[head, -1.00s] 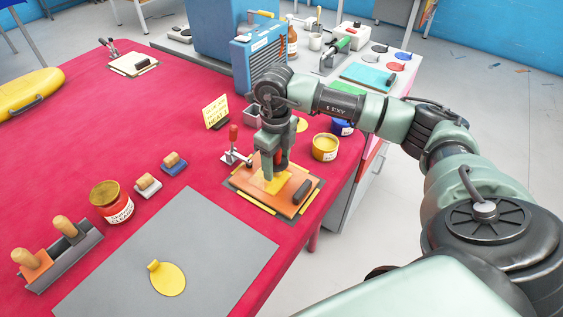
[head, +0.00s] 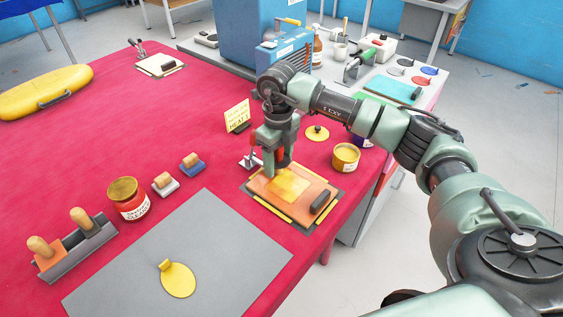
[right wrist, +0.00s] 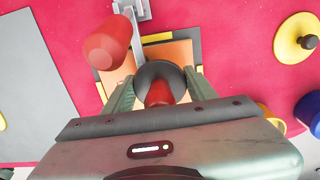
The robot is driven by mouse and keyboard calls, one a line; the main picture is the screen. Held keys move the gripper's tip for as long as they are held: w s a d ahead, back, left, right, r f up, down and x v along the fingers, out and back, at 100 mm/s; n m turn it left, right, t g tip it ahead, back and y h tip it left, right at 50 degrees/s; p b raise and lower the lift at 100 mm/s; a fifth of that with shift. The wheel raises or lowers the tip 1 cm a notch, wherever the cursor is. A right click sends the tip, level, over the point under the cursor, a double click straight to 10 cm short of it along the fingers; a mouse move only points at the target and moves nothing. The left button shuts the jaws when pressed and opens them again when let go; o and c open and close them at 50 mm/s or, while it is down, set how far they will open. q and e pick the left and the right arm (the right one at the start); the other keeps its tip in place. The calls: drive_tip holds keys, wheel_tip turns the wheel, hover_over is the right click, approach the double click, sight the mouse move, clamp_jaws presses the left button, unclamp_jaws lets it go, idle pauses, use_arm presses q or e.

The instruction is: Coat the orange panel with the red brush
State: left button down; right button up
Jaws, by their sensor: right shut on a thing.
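The orange panel (head: 300,209) lies on a dark board near the right edge of the red table. A yellow patch (head: 290,184) covers part of its top, and a dark block (head: 320,202) sits at its right end. My right gripper (head: 278,168) is over the panel's far left part, shut on the red brush. The brush's red handle (right wrist: 158,94) and dark round body show between the fingers in the right wrist view. The bristles are hidden, so I cannot tell whether they touch the panel. My left gripper is not in view.
A toggle clamp (head: 251,161) stands at the panel's far left edge; its red handle (right wrist: 107,45) rises close to my gripper. An open yellow tin (head: 345,158) and a yellow lid (head: 317,133) are beyond. A red jar (head: 128,201) and grey mat (head: 205,235) lie left.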

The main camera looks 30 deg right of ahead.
drive_tip(key=shift+r+p, duration=2)
drive_tip(key=shift+r, duration=1.05)
drive_tip(key=shift+r+p, duration=1)
drive_tip(key=shift+r, duration=0.5)
drive_tip(key=shift+f, duration=0.1)
